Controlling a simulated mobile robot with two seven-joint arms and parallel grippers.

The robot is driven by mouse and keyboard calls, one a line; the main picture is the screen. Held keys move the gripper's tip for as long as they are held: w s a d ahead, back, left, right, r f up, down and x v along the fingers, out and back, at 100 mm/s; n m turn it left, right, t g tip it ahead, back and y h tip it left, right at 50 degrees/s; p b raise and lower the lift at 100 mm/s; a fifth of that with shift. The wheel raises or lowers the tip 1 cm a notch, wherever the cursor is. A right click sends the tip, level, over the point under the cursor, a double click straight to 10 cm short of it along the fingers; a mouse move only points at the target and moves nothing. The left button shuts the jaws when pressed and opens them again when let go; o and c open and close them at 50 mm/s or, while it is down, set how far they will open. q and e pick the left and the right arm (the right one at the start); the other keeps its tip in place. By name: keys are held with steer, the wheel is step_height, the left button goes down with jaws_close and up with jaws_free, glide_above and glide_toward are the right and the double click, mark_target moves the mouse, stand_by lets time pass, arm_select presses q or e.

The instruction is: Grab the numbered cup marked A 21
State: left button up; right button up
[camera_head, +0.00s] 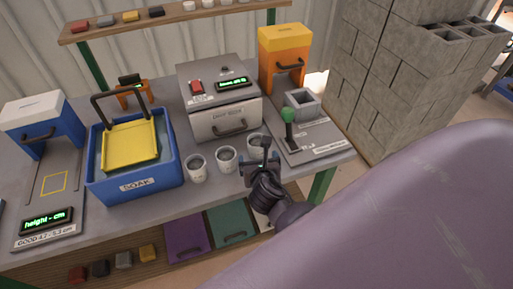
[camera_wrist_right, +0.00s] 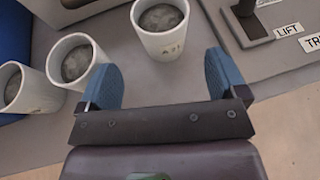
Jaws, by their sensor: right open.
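The cup marked A 21 (camera_wrist_right: 162,28) is white with grey contents and stands upright at the top middle of the right wrist view. In the head view this cup (camera_head: 252,143) is the rightmost of three, partly hidden by my right gripper. My right gripper (camera_wrist_right: 163,80) is open and empty, its two blue fingers spread on the near side of the cup. The cup lies ahead of the gap between the fingers. In the head view the right gripper (camera_head: 262,160) is at the bench's front edge. My left gripper is not in view.
Two similar cups (camera_head: 226,159) (camera_head: 196,168) stand left of it. A blue SOAK tub (camera_head: 138,185) with a yellow basket is further left. A press base with a green-knobbed lever (camera_head: 288,117) stands to the right. A grey machine (camera_head: 220,98) stands behind the cups.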

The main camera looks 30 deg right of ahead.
mark_target(258, 152)
steer(key=shift+s+d+f+x, duration=0.1)
steer(key=shift+x, duration=1.1)
steer(key=shift+s+d+f+x, duration=0.1)
steer(key=shift+x, duration=1.15)
steer(key=shift+s+f+x, duration=0.1)
steer(key=shift+x, duration=1.1)
steer(key=shift+c, duration=0.2)
steer(key=c, duration=0.9)
steer(key=shift+c, duration=1.1)
steer(key=shift+r, duration=0.15)
